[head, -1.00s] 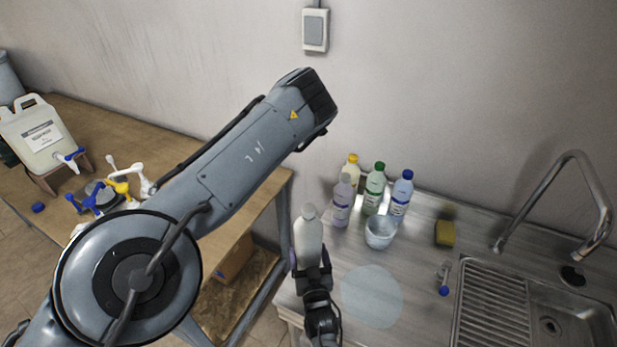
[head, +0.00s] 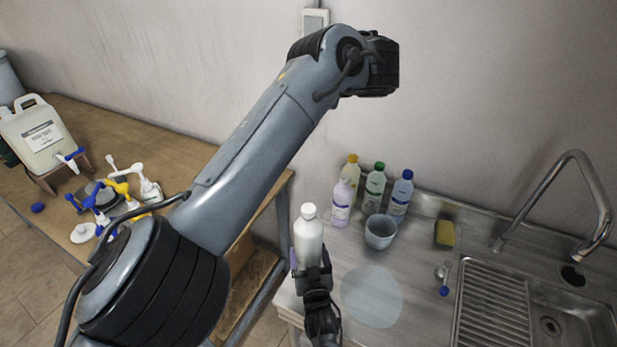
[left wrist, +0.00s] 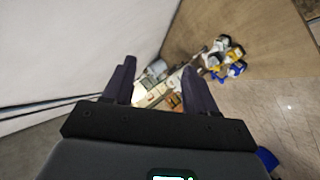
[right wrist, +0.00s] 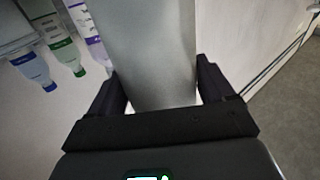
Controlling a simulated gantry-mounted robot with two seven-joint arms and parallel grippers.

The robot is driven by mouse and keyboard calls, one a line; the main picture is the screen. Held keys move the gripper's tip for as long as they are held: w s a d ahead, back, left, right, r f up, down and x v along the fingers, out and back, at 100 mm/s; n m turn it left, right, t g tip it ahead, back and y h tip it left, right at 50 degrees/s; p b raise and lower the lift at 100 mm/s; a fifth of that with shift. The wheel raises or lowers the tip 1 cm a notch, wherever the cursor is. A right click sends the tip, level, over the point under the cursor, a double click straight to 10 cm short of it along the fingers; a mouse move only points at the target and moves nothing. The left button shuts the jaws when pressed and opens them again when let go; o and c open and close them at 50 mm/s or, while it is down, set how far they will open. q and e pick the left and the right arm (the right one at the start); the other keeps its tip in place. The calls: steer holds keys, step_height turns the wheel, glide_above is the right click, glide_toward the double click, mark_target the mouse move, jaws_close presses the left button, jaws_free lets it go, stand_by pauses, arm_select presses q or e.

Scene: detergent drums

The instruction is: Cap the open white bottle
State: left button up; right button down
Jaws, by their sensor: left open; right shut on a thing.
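My right gripper (head: 313,278) is shut on a white bottle (head: 308,240) and holds it upright at the counter's left end. The bottle's top looks white; I cannot tell whether its mouth is open. In the right wrist view the bottle (right wrist: 152,45) fills the space between the fingers. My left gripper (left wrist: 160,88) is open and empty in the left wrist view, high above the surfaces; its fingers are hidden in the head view. A white round piece (head: 83,232), possibly a cap, lies on the wooden table's near edge.
Bottles with yellow (head: 352,160), green (head: 376,180) and blue (head: 401,195) caps and a purple-labelled one (head: 342,200) stand behind a cup (head: 380,232). A sponge (head: 445,233) and sink (head: 550,320) are right. The wooden table (head: 150,150) holds a canister (head: 40,135) and pumps.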

arm_select(q)
steer(key=s+a+f+n+g+h, duration=0.2)
steer(key=s+f+n+g, duration=0.3)
steer(key=f+g, duration=0.15)
steer(key=g+h, duration=0.4)
steer(key=h, duration=0.1)
glide_toward(308, 208)
steer(key=shift+f, duration=0.4)
steer(key=shift+f, duration=0.1)
step_height(308, 208, down, 2)
steer(key=shift+f, duration=0.15)
steer(key=shift+w+a+f, duration=0.1)
steer(key=shift+a+f, duration=0.1)
steer(key=shift+f, duration=0.65)
steer(key=shift+d+f, duration=0.15)
steer(key=shift+f, duration=1.7)
